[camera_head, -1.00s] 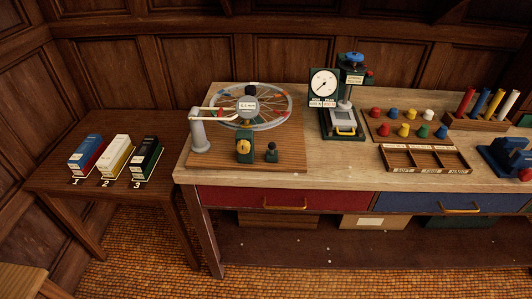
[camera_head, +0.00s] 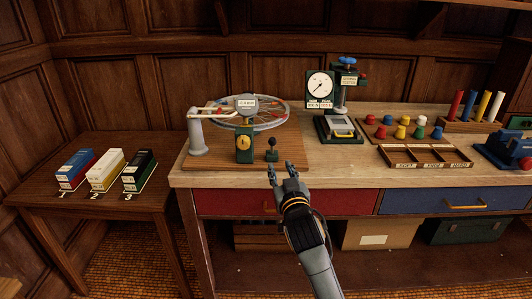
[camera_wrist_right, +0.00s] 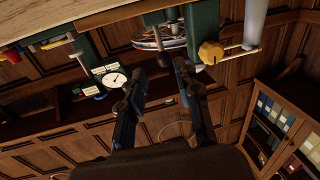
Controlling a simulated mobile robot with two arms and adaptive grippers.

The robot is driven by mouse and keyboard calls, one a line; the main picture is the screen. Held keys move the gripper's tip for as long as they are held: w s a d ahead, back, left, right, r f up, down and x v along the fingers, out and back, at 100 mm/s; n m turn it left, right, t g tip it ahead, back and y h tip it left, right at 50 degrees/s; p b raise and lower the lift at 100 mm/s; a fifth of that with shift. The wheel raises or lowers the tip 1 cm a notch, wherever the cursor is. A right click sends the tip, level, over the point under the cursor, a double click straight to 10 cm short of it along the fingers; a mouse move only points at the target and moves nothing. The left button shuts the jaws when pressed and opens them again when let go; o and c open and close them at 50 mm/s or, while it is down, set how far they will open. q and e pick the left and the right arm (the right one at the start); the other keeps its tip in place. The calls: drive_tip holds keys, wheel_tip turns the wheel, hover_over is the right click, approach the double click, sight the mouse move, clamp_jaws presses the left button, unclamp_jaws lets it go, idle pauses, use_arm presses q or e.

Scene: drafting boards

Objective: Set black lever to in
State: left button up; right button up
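The black lever (camera_head: 272,145) has a dark round knob and stands on a small green base at the front of the wooden wheel board. In the right wrist view, which looks turned over, the lever (camera_wrist_right: 163,58) shows beyond the fingertips, between their lines. My right gripper (camera_head: 284,168) is just in front of and slightly right of the lever, at the table's front edge. In the right wrist view its fingers (camera_wrist_right: 159,75) are apart with nothing between them. Whether a finger touches the lever cannot be told. My left gripper is not in view.
A green block with a yellow knob (camera_head: 244,143) stands left of the lever, below the spoked wheel (camera_head: 275,112). A dial tester (camera_head: 320,86) stands behind to the right. Colored pegs and a sorting tray (camera_head: 424,150) are farther right. Numbered boxes sit on the left table.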

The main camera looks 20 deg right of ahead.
sight(273, 148)
drive_tip(key=w, duration=0.4)
drive_tip(key=w+d, duration=0.1)
drive_tip(key=w, duration=0.7)
drive_tip(key=shift+w+d+f, duration=0.1)
drive_tip(key=shift+w+d, duration=0.05)
drive_tip(key=shift+w, duration=0.2)
clamp_jaws()
